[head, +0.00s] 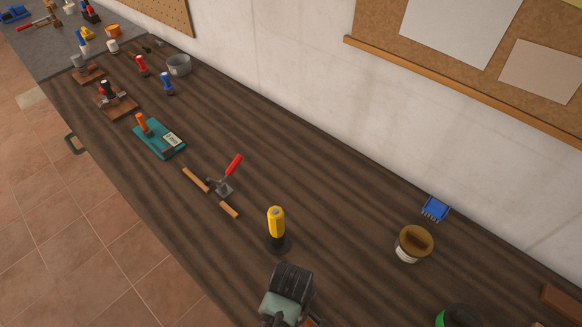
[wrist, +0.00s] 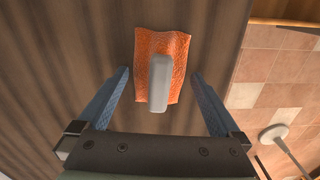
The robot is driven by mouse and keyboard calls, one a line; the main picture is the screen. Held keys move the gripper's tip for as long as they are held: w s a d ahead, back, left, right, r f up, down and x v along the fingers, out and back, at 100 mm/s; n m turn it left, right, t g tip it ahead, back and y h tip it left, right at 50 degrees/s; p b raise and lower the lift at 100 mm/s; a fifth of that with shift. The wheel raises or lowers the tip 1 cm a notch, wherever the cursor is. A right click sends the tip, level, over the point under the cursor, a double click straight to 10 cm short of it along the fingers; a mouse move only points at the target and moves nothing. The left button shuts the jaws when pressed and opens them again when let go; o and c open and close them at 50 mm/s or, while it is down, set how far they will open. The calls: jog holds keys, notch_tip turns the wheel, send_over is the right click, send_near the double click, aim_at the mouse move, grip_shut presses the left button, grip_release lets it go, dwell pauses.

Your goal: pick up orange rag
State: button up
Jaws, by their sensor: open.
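The orange rag (wrist: 176,59) lies flat on the brown wooden worktop in the wrist view. It is roughly rectangular with slightly wavy edges. A light grey, rounded, elongated block (wrist: 159,82) overlaps its middle and hides part of it. I cannot tell whether the block rests on the rag. My gripper (wrist: 160,73) is open, with one blue-grey finger on either side of the rag. The fingers look empty, and I cannot tell how far they are above the worktop.
The worktop's edge and tiled floor (wrist: 275,75) are at right in the wrist view. In the head view, a yellow-and-black tool (head: 276,227), a red-handled clamp (head: 226,178), a brown-topped tub (head: 413,244) and a blue brush (head: 435,208) stand on the bench (head: 340,200).

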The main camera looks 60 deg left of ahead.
jog(key=shift+f, duration=0.1)
jog(key=shift+c, duration=0.2)
jog(key=c, duration=1.2)
notch_tip(320, 180, up, 10)
jog(key=shift+r+b, duration=0.1)
jog(key=shift+b, duration=0.4)
jog(key=o, duration=0.8)
jog(key=c, duration=0.6)
